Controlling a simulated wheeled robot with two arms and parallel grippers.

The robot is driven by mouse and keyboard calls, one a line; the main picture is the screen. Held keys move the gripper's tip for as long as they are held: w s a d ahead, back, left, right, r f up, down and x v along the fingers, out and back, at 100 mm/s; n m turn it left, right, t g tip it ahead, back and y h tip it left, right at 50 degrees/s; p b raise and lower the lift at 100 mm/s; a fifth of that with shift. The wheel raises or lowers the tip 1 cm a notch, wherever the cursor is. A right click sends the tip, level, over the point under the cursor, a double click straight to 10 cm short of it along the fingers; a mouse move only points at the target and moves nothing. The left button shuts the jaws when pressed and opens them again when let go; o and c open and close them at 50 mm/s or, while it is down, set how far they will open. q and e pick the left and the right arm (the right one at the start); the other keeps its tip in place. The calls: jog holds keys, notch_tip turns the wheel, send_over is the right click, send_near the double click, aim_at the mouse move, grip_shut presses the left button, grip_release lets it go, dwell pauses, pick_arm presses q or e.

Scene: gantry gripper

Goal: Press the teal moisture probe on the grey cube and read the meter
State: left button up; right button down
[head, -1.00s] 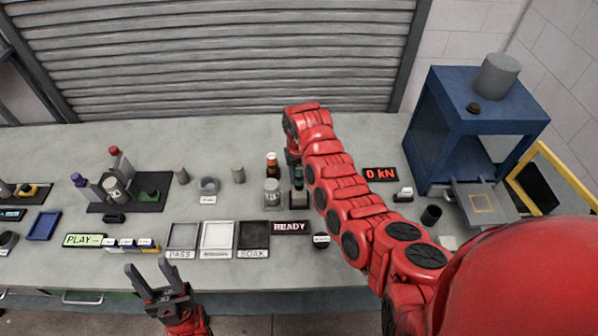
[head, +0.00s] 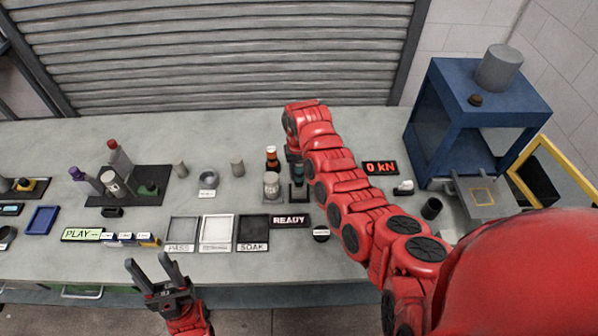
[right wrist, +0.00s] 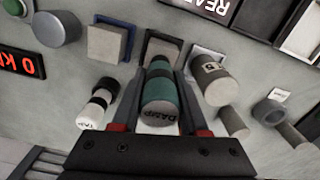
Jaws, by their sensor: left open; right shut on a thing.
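The teal moisture probe (right wrist: 160,97), with a cap lettered DAMP, is between the fingers of my right gripper (right wrist: 160,112), which is shut on it. In the head view the probe (head: 296,171) shows partly behind my right arm, above a dark square holder (head: 298,194). I cannot tell whether it touches the holder. A grey cube (right wrist: 107,43) stands beside the probe in the right wrist view, apart from it; my arm seems to hide it in the head view. A display (head: 290,221) reads READY. My left gripper (head: 152,272) is open and empty at the table's front edge.
Trays (head: 216,233) lie front left. A 0 kN display (head: 380,168) and a blue press frame (head: 465,125) are to the right. The back of the table is mostly clear.

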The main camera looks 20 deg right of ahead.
aim_at(299, 163)
jog(key=shift+f+b, duration=0.5)
dwell(1.5)
jog(key=shift+r+p, duration=0.6)
jog(key=shift+r, duration=0.6)
jog(key=shift+r+p, duration=0.55)
jog(key=shift+r, duration=1.8)
jog(key=shift+w, duration=0.1)
jog(key=shift+w+a+r+b, duration=0.1)
jog(key=shift+w+b, duration=0.05)
jog(key=shift+b, duration=0.2)
notch_tip(299, 163, up, 9)
jog(key=w+a+n+b, duration=0.1)
jog(key=a+b, duration=0.1)
jog(key=b, duration=0.8)
